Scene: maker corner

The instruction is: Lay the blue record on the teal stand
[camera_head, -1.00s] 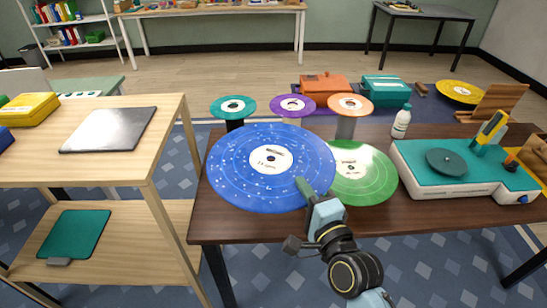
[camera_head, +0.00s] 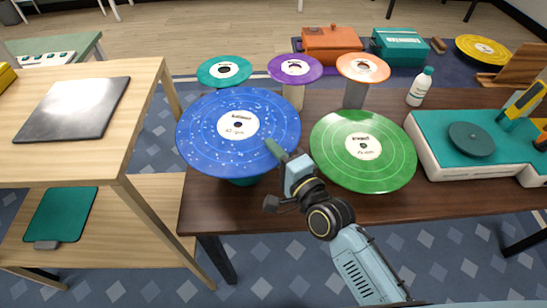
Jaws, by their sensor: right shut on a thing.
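The blue record (camera_head: 207,142) is a large speckled disc with a white label, at the left end of the dark table in the head view. My right gripper (camera_head: 277,151) is shut on its right front edge. The record looks about level and hides what is directly below it. A small teal piece (camera_head: 243,182), apparently part of the teal stand, shows under its front edge. I cannot tell whether the record touches it. My left gripper is not in view.
A green record (camera_head: 390,165) is just right of my right gripper. Teal (camera_head: 210,74), purple (camera_head: 281,65) and orange (camera_head: 349,64) discs on posts stand behind. A bottle (camera_head: 416,90) and turntable (camera_head: 440,145) are to the right. A wooden shelf (camera_head: 130,120) stands left.

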